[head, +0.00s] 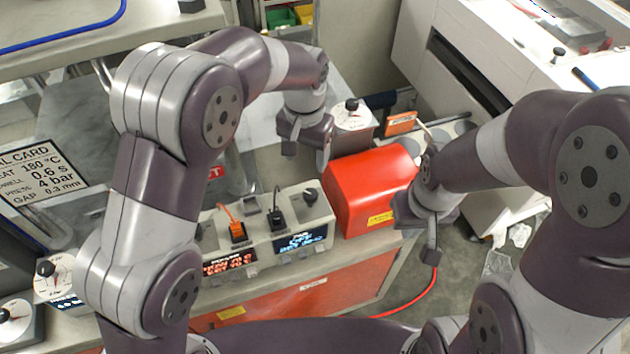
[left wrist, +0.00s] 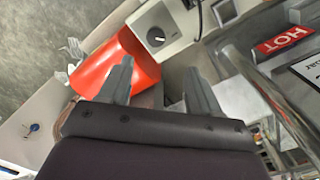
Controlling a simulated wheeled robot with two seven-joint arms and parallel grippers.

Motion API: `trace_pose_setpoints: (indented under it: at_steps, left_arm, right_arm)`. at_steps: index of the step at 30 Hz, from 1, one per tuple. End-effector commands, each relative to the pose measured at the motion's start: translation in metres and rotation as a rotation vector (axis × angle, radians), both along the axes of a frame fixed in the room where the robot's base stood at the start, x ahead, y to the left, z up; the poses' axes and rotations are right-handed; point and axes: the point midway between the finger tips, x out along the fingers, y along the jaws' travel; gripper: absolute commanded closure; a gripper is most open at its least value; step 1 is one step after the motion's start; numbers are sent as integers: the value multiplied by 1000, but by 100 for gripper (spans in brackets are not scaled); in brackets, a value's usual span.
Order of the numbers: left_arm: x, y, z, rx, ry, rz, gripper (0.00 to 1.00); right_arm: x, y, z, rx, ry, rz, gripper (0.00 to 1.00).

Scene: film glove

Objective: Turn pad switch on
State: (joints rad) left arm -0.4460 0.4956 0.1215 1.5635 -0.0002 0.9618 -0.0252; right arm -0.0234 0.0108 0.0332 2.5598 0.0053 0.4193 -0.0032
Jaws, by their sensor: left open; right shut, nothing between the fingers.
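A pale control box (head: 265,235) stands on the bench with a lit red display (head: 230,262), a lit blue display (head: 300,240) and a dark knob (head: 310,196). An orange switch-like part (head: 238,231) and a black one (head: 277,218) sit on its top; I cannot read which is the pad switch. My left gripper (head: 308,148) is open and empty, above and behind the box. In the left wrist view its fingers (left wrist: 160,88) are spread, with a corner of the box and its knob (left wrist: 156,38) beyond them. My right gripper (head: 430,247) is shut and empty, right of the red cover.
A red cover (head: 368,190) stands right of the box. A dial (head: 351,114) and an orange part (head: 400,122) are behind it. A red hose (head: 420,303) hangs at the front right.

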Motion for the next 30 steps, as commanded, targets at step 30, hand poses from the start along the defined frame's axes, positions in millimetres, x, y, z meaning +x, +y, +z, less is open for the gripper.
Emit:
trace_pose_setpoints:
  at_steps: [30]
  left_arm:
    - [-1,-1,-123,0,-1,0,73]
  right_arm:
    - [0,0,-4,0,0,0,100]
